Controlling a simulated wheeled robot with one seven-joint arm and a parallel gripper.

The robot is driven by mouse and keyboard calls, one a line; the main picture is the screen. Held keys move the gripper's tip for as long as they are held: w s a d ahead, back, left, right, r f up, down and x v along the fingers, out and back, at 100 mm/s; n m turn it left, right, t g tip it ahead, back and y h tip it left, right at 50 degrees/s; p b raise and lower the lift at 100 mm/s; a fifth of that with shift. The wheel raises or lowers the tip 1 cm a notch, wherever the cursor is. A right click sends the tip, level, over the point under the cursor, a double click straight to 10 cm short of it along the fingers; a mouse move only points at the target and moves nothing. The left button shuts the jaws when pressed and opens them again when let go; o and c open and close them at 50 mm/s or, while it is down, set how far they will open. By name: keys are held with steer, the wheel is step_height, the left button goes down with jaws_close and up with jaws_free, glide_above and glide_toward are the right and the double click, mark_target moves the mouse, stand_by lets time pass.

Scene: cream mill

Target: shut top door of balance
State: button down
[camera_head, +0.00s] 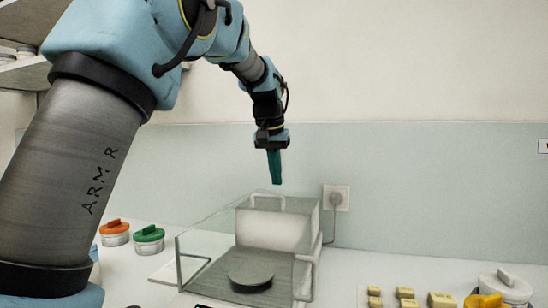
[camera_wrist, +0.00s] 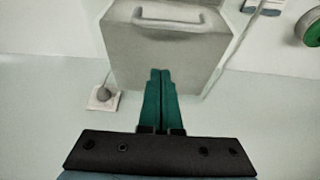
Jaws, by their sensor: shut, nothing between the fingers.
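The balance (camera_head: 275,228) stands on the white bench, with a clear glass chamber in front of a pale grey housing. A round pan (camera_head: 251,271) sits inside the chamber. A grey handle (camera_head: 268,199) shows above the housing; it also appears at the top of the wrist view (camera_wrist: 180,20). The clear top door itself is hard to make out, and I cannot tell how far it covers the chamber. My gripper (camera_head: 275,183) is shut and empty, pointing down above the housing's rear. Its green fingers (camera_wrist: 160,74) overlap the housing in the wrist view, apart from the handle.
An orange-lidded jar (camera_head: 115,232) and a green-lidded jar (camera_head: 149,239) stand left of the balance. A wall socket (camera_head: 336,197) with a plug and cord is behind it on the right. Yellow blocks (camera_head: 406,293) and a white-lidded pot (camera_head: 505,287) lie at front right.

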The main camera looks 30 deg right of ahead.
mark_target(271, 208)
steer(key=shift+f, duration=0.6)
steer(key=shift+s+a+f, duration=0.1)
steer(key=shift+s+a, duration=0.7)
steer(key=shift+s, duration=0.15)
steer(key=shift+s+a+f, duration=0.25)
steer(key=shift+s+a, duration=0.1)
steer(key=shift+a, duration=0.05)
steer(key=shift+s+a, duration=0.1)
